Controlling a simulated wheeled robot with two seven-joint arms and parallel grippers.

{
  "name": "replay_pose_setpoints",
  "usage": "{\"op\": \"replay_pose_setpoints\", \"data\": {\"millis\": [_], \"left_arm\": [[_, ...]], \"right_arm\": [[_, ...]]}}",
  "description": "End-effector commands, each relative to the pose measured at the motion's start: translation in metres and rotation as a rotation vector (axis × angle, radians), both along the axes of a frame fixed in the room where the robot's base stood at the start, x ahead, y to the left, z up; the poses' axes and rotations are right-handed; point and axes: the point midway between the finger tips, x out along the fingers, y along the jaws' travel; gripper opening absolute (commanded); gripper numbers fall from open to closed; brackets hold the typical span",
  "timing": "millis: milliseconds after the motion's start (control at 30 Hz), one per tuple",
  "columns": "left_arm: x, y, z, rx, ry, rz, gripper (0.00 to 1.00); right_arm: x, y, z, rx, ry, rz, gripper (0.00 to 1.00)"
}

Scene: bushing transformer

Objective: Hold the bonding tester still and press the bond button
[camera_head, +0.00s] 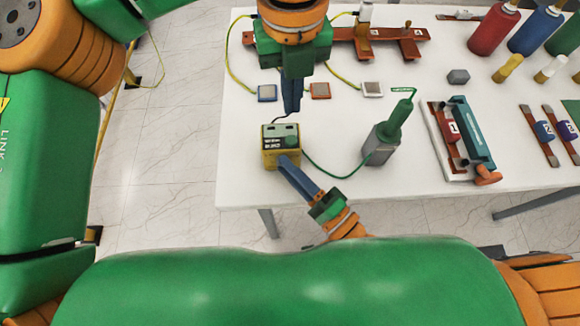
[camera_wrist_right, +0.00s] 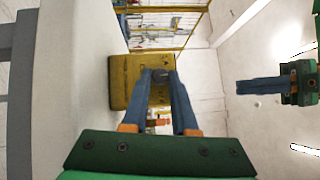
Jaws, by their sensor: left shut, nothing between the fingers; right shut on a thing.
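The bonding tester (camera_head: 269,160) is a small yellow box with a dark, labelled top face, standing near the front left of the white table. A green patch (camera_head: 292,141) on its top right may be the bond button; it is too small to be sure. My right gripper (camera_head: 284,161) is shut on the tester from the front; its fingers also reach the yellow body (camera_wrist_right: 120,82) in the right wrist view. My left gripper (camera_head: 292,110) is shut and empty, pointing down just above the tester's back edge, apart from it. It shows at the right of the wrist view (camera_wrist_right: 240,87).
A green-handled probe in a grey holder (camera_head: 381,146) stands right of the tester, joined by a green cable. A teal and red fixture (camera_head: 462,140) and several bottles (camera_head: 492,28) are farther right.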

Motion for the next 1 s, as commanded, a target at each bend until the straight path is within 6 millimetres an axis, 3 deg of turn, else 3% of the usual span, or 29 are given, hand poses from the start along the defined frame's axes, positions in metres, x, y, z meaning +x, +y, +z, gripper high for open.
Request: {"op": "replay_pose_setpoints", "data": {"millis": [467, 567, 700, 833, 1000], "left_arm": [[-0.002, -0.001, -0.002, -0.013, 0.007, -0.02, 0.0], [-0.013, -0.01, -0.01, -0.122, 0.041, -0.168, 0.0], [-0.025, -0.02, -0.009, -0.428, -0.021, -0.471, 0.0], [-0.018, -0.009, 0.001, -0.623, -0.217, -0.616, 0.0], [-0.007, 0.009, 0.009, -0.686, -0.412, -0.678, 0.0]], "right_arm": [[0.0, 0.0, 0.0, -0.001, -0.001, 0.0, 0.0], [0.0, 0.0, 0.0, -0.001, -0.001, 0.0, 0.0], [0.0, 0.0, 0.0, -0.001, -0.001, 0.0, 0.0], [0.0, 0.0, 0.0, -0.001, -0.001, 0.0, 0.0], [0.0, 0.0, 0.0, -0.001, -0.001, 0.0, 0.0]]}}
